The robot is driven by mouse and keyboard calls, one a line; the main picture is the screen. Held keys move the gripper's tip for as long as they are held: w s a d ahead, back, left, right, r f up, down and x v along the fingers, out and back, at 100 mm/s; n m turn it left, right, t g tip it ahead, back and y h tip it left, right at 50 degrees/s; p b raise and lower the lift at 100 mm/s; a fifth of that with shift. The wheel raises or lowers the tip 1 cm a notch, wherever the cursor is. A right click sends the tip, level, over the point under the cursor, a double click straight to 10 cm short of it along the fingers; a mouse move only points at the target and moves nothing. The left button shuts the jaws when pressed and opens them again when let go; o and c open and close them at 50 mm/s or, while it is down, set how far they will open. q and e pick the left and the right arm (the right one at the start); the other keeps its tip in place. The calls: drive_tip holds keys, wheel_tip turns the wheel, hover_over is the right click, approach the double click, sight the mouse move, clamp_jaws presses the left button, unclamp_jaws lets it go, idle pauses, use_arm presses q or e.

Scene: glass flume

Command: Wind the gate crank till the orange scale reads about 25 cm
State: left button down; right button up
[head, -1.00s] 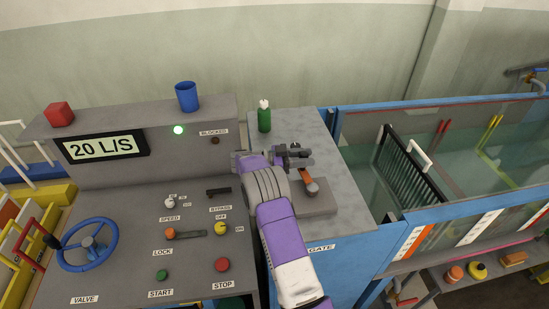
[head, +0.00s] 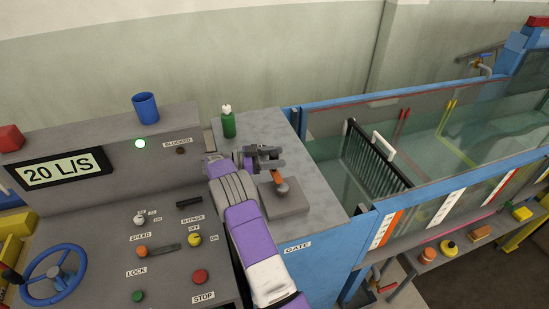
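The gate crank (head: 281,187) has an orange arm and a grey hub on a grey block, on the bench top above the GATE label (head: 298,248). My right gripper (head: 267,158) is at the far end of the orange arm. Its dark fingers cover that end, so I cannot tell whether they are closed around a handle or just beside it. The orange scale (head: 387,231) is a strip on the near side of the flume. Its marks are too small to read. My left gripper is out of view.
A green bottle (head: 228,123) stands behind my gripper. A black barred rack (head: 372,157) stands in the flume.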

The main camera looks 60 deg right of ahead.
drive_tip(key=v, duration=0.7)
drive_tip(key=shift+w+a+b, duration=0.2)
drive_tip(key=shift+a+b, duration=0.05)
drive_tip(key=shift+b, duration=0.1)
idle(0.4)
